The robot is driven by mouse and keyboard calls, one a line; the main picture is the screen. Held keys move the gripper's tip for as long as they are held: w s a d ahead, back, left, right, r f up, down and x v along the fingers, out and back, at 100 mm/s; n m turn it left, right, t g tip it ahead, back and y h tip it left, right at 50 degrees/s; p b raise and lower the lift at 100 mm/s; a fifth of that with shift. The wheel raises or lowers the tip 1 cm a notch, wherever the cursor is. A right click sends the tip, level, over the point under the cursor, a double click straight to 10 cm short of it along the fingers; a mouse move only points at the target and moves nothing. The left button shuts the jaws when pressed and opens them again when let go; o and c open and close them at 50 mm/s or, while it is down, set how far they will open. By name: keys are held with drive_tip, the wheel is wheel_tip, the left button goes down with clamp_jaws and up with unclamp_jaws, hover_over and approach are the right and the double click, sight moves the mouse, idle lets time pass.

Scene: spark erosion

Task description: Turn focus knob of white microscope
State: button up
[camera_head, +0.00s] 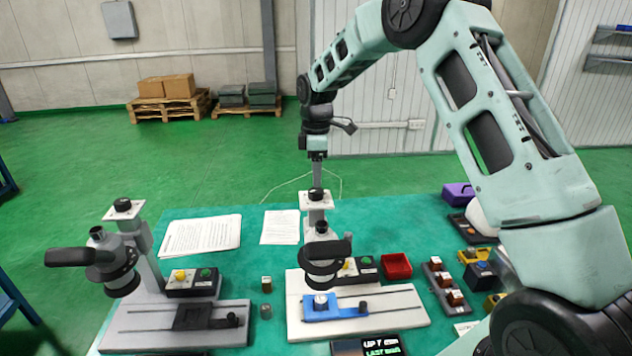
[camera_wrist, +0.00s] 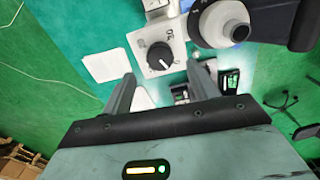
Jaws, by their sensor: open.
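The white microscope (camera_head: 405,307) stands at the middle of the green table, with a blue clamp (camera_head: 335,307) on its base. Its black focus knob (camera_head: 316,194) sits on a white plate at the column top. In the wrist view, the knob (camera_wrist: 160,56) has a white pointer line and lies ahead, between the lines of the two fingers. My gripper (camera_head: 317,178) points down just above the knob. In the wrist view, my gripper (camera_wrist: 161,70) is open, with nothing held between its fingers. I cannot tell the exact gap to the knob.
A grey microscope (camera_head: 150,318) with a similar top knob stands at the left. Papers (camera_head: 202,236), a red tray (camera_head: 396,266) and small blocks lie around. The eyepiece arm (camera_wrist: 228,25) is right of the knob in the wrist view.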

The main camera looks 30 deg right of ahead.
sight(316, 190)
drive_tip(key=shift+f+p, duration=0.75)
drive_tip(key=shift+f, duration=2)
drive_tip(key=c, duration=1)
